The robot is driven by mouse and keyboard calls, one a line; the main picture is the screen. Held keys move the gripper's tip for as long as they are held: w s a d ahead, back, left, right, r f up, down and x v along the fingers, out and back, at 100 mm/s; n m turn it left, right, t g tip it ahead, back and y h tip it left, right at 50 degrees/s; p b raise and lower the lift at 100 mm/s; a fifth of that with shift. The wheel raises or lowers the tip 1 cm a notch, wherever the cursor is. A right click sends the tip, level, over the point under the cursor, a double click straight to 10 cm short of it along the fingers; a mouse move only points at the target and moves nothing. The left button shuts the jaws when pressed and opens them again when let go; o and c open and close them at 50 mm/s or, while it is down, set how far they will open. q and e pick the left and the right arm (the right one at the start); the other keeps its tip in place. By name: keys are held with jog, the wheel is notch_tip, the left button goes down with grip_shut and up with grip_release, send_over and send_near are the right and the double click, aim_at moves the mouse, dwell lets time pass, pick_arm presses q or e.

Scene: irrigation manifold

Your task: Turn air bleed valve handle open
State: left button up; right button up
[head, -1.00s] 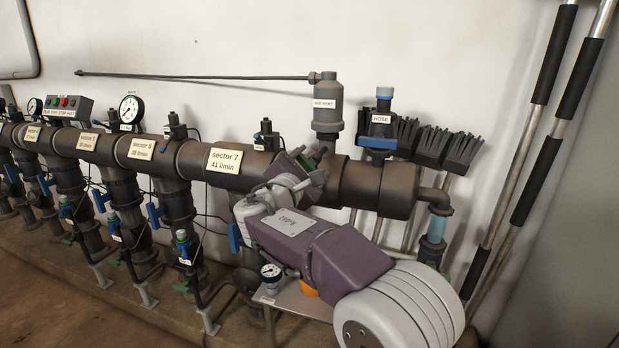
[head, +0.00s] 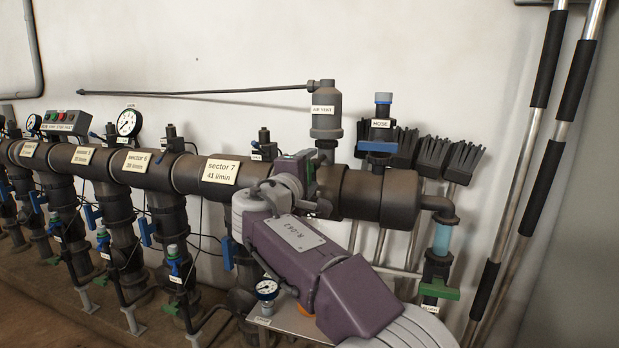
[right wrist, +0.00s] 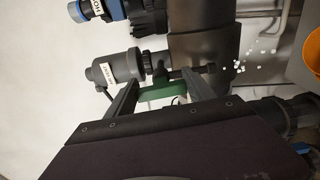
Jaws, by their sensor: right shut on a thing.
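The air vent, a grey canister (head: 326,108) with a white label, stands on top of the dark main pipe in the head view. It also shows lying sideways in the right wrist view (right wrist: 116,70). A green handle (right wrist: 160,92) sits beside the fitting at its base, between my right gripper's two dark fingers. My right gripper (head: 312,185) is at the pipe just below the vent and is shut on this handle. In the head view my wrist hides most of the handle and valve. My left gripper is not in view.
A blue hose fitting (head: 381,130) and dark brushes (head: 432,150) stand close to the right. A gauge (head: 267,289) sits on a low plate below my arm. Small white specks (right wrist: 250,55) show near the fitting in the wrist view.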

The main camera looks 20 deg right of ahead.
jog(key=shift+m, duration=0.3)
dwell(0.4)
jog(key=o, duration=1.4)
jog(key=p+v, duration=0.1)
jog(key=v, duration=0.8)
